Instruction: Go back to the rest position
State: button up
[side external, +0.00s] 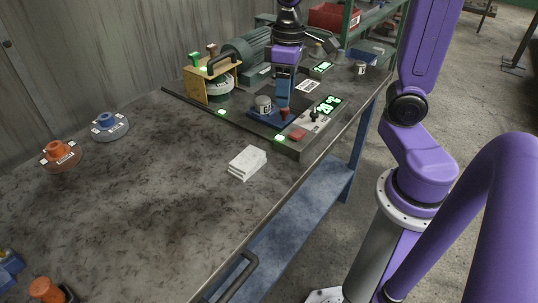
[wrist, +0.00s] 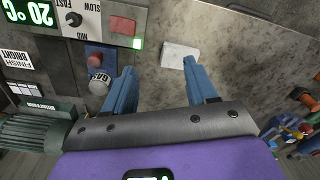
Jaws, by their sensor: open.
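My gripper (side external: 284,98) is above the polishing station on the workbench (side external: 150,200), pointing down. In the wrist view, its two blue fingers are apart with nothing between them, so the gripper (wrist: 158,70) is open and empty. A folded white cloth (side external: 247,162) lies on the bench in front of the station. The cloth also shows beyond the fingertips in the wrist view (wrist: 178,53). A grey labelled canister (side external: 263,104) and a red knob (side external: 285,113) sit on the station's blue base. Both appear left of the fingers in the wrist view.
A control panel with a green display (side external: 328,104) is right of the canister. A green motor (side external: 250,52) and a wooden frame (side external: 196,82) stand behind. Orange (side external: 60,153) and blue (side external: 108,124) disc pieces lie at the left. The middle of the bench is clear.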

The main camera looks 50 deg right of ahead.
jog(key=s+a+f+n, duration=0.2)
jog(key=s+n, duration=0.2)
jog(key=s, duration=0.4)
jog(key=s+a+f+n, duration=0.2)
jog(key=s+a+n, duration=0.1)
jog(key=s, duration=0.6)
jog(key=shift+n, duration=0.6)
